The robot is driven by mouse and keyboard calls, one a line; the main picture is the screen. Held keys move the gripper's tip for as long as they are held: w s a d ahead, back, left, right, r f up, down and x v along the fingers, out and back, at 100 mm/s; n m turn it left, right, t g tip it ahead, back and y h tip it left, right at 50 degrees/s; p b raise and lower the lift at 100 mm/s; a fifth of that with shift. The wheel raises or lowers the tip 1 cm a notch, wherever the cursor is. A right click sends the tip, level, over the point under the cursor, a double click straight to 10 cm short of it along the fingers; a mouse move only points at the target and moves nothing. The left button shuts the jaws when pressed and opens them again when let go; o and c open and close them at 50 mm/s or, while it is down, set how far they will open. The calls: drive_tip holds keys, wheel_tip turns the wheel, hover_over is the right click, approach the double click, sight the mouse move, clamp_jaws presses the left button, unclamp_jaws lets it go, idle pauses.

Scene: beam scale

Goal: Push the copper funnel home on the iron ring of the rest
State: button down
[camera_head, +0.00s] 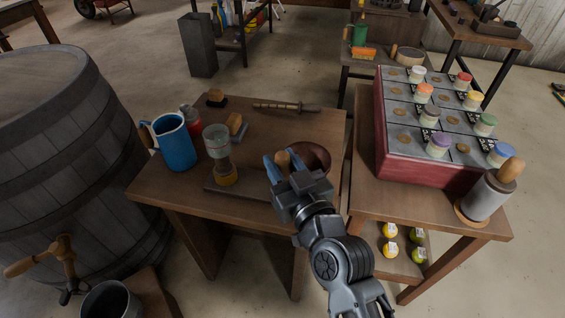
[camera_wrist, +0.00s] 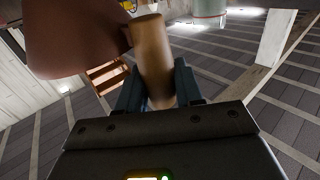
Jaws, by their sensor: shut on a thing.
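The copper funnel (camera_head: 312,156) shows in the head view as a dark reddish-brown bowl above the right part of the workbench, partly hidden by my gripper (camera_head: 283,166). In the wrist view the funnel (camera_wrist: 75,40) fills the upper left, with its wooden handle (camera_wrist: 153,55) running down between my blue fingers. My gripper (camera_wrist: 158,85) is shut on that handle. The iron ring of the rest cannot be made out; the funnel and my gripper cover that area. Whether the funnel touches the ring cannot be told.
A glass jar (camera_head: 216,141) over a yellow-brown base stands on a dark board (camera_head: 213,188) left of my gripper. A blue jug (camera_head: 175,143) stands further left on the workbench (camera_head: 160,188). A red rack (camera_head: 378,125) of capped jars stands to the right. A barrel (camera_head: 60,140) is at far left.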

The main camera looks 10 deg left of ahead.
drive_tip(key=shift+f+b, duration=1)
drive_tip(key=shift+f, duration=0.05)
drive_tip(key=c, duration=0.7)
unclamp_jaws()
drive_tip(key=shift+o, duration=0.2)
drive_tip(key=shift+s+d, duration=0.1)
drive_tip(key=b+v, duration=0.1)
drive_tip(key=v, duration=0.6)
drive_tip(key=shift+s, duration=0.25)
drive_tip(key=shift+d, duration=0.2)
